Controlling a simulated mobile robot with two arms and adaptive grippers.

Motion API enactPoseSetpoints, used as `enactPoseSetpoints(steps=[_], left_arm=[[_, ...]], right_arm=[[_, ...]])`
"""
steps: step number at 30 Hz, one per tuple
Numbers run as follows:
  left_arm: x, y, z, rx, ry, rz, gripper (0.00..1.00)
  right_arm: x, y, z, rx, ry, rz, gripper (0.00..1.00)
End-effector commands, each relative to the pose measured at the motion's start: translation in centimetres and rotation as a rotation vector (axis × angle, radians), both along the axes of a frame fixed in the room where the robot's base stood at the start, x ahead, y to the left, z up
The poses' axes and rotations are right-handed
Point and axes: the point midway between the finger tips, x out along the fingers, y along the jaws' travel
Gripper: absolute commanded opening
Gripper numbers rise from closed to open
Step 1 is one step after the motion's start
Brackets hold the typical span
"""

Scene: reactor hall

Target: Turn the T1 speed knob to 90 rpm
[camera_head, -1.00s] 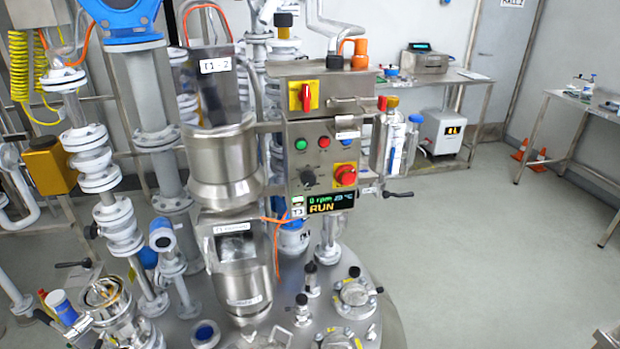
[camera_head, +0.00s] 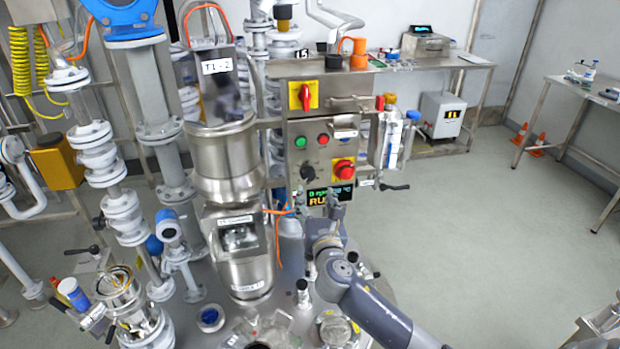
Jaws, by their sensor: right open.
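The black speed knob (camera_head: 307,172) sits on the steel control panel (camera_head: 324,150), left of the red emergency stop on its yellow plate (camera_head: 343,170). The display (camera_head: 318,198) below it reads 0 rpm, with RUN partly hidden. My right gripper (camera_head: 318,195) is open and empty, just below the knob in the picture. Its fingers point up and overlap the display. It does not appear to touch the knob. My left gripper is not in view.
Green (camera_head: 301,142) and red (camera_head: 323,139) buttons and a red switch on yellow (camera_head: 304,96) are above the knob. A sample bottle (camera_head: 391,140) hangs right of the panel. Steel vessels (camera_head: 226,165) and pipes crowd the left.

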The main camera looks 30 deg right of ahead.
Motion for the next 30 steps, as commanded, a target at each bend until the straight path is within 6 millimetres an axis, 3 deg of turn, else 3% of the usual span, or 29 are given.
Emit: enactPoseSetpoints(steps=[9, 15, 30], left_arm=[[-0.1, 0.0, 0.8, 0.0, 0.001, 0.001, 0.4], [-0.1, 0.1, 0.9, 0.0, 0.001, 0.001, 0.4], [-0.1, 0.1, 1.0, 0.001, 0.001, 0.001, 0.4]], right_arm=[[5.1, -1.7, 0.1, 0.004, 0.0, -0.002, 0.53], [7.3, -2.5, 0.0, 0.003, 0.0, 0.0, 0.53], [8.4, -2.8, -0.1, 0.006, 0.001, 0.002, 0.53]])
